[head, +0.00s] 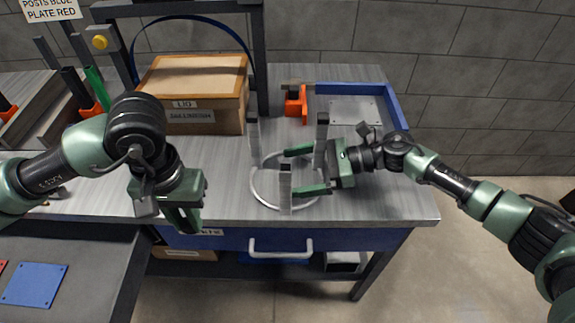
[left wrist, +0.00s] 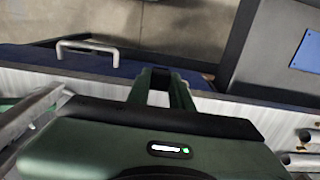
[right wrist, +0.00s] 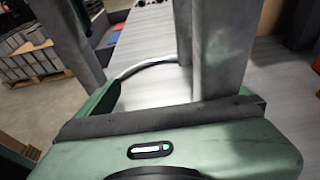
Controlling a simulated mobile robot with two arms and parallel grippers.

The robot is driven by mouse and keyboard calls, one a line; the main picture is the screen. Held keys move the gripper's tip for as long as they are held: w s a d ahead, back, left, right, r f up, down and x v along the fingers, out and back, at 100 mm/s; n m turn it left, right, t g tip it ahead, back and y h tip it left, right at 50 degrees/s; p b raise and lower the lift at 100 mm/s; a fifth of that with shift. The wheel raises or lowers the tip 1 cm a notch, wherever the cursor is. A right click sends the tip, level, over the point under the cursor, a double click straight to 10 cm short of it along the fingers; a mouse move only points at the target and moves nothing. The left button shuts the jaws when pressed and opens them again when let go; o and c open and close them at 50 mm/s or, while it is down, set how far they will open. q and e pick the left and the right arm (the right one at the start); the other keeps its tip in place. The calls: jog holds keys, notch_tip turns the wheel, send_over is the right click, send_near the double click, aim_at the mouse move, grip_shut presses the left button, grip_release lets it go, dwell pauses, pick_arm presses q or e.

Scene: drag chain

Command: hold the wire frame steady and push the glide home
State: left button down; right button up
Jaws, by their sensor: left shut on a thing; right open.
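The wire frame is a pale ring (head: 262,193) on the bench with three grey upright posts, also seen close in the right wrist view (right wrist: 216,50). My right gripper (head: 290,173) is open, its green fingers reaching in from the right among the posts above the ring. I cannot tell whether they touch the posts. My left gripper (head: 184,224) points down near the bench's front edge, left of the ring and apart from it. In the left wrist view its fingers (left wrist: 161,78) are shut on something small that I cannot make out. I cannot identify the glide.
A lidded cardboard box (head: 205,122) stands behind the left gripper, beside a dark upright frame (head: 259,60). An orange block (head: 296,107) and a blue-edged tray (head: 395,107) sit at the back. The bench front has a drawer handle (head: 281,252).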

jog(key=shift+a, duration=0.15)
jog(key=c, duration=2.1)
jog(key=shift+c, duration=0.2)
pick_arm(q)
jog(key=w+d+r+n, duration=0.2)
jog(key=d+r+n, duration=0.4)
jog(key=d+n, duration=0.1)
jog(key=w+d+r+n, duration=0.3)
jog(key=d+r+n, duration=0.4)
jog(key=d+n, duration=0.1)
jog(key=shift+w+r, duration=0.15)
jog(key=shift+r, duration=0.15)
